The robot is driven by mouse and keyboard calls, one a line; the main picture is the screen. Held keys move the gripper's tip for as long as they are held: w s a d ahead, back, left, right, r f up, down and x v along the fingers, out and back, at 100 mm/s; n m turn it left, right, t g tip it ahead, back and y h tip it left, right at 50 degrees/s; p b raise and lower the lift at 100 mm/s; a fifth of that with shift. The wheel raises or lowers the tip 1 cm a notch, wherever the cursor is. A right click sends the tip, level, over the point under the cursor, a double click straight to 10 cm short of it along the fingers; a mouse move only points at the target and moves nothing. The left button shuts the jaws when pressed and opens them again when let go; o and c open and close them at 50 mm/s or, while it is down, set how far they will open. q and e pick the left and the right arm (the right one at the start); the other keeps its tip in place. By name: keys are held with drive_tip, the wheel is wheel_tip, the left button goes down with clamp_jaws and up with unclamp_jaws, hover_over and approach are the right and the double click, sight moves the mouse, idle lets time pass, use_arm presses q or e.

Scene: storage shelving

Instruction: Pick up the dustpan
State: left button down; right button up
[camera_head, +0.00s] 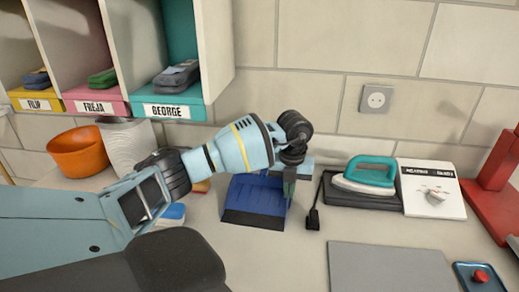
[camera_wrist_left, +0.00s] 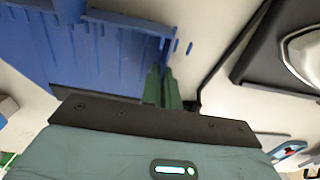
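The blue dustpan (camera_head: 252,198) lies on the counter against the tiled wall, its dark front edge toward me. It also shows in the left wrist view (camera_wrist_left: 90,50), with its ribbed inside at the upper left. My left gripper (camera_head: 289,188) reaches down at the dustpan's right side. In the left wrist view its green fingers (camera_wrist_left: 162,88) are close together at the dustpan's right wall, with a thin blue part between their tips. The gripper hides part of that wall. My right gripper is in neither view.
A grey plate (camera_head: 390,270) lies in front. An orange bowl (camera_head: 78,152) and shelf compartments (camera_head: 175,113) are at the left.

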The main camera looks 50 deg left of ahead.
use_arm(q)
drive_tip(key=shift+r, duration=0.2)
wheel_tip(320, 180, up, 4)
drive_tip(key=shift+f, duration=0.25)
drive_tip(key=s+d, duration=0.3)
drive_tip(key=s, duration=0.1)
drive_tip(key=s+d, duration=0.4)
drive_tip(key=s+d+r, duration=0.1)
drive_tip(key=s+d, duration=0.2)
drive_tip(key=s, duration=0.1)
drive_tip(key=shift+d+r, duration=0.1)
drive_tip(key=shift+d, duration=0.25)
